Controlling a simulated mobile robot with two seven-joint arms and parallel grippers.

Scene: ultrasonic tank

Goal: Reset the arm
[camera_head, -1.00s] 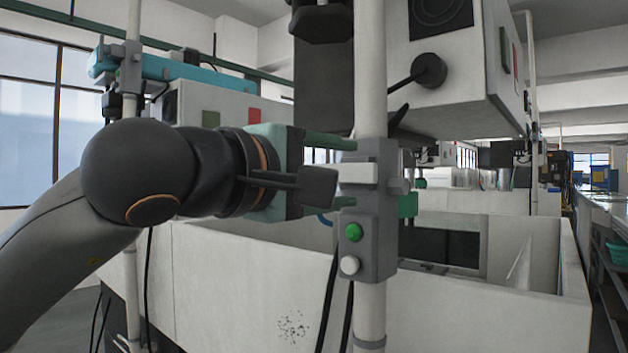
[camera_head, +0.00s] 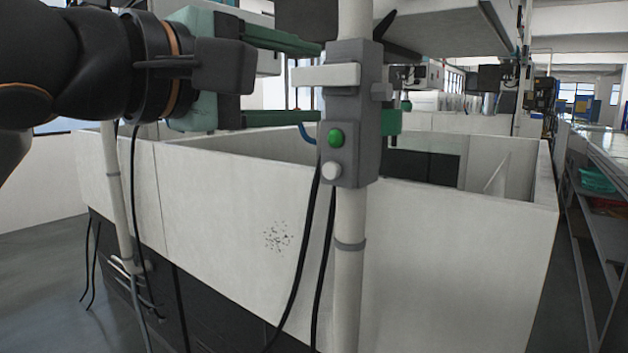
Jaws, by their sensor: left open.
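My left gripper (camera_head: 318,82) reaches in from the upper left on its dark arm. Its two green fingers point right, one above the other with a wide gap, open with nothing seen between them. The fingertips show beside the left edge of a grey control box (camera_head: 358,125) on a white pole; I cannot tell whether they touch it. The box has a white bar (camera_head: 327,75) across its top, a green button (camera_head: 335,138) and a white button (camera_head: 331,171). My right gripper is not in view.
A large white open-topped tank (camera_head: 222,205) stands behind the pole, its wall speckled. Black cables (camera_head: 303,260) hang in front. A white machine housing (camera_head: 450,30) overhangs the tank. Shelving (camera_head: 597,215) stands at the right, with grey floor between.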

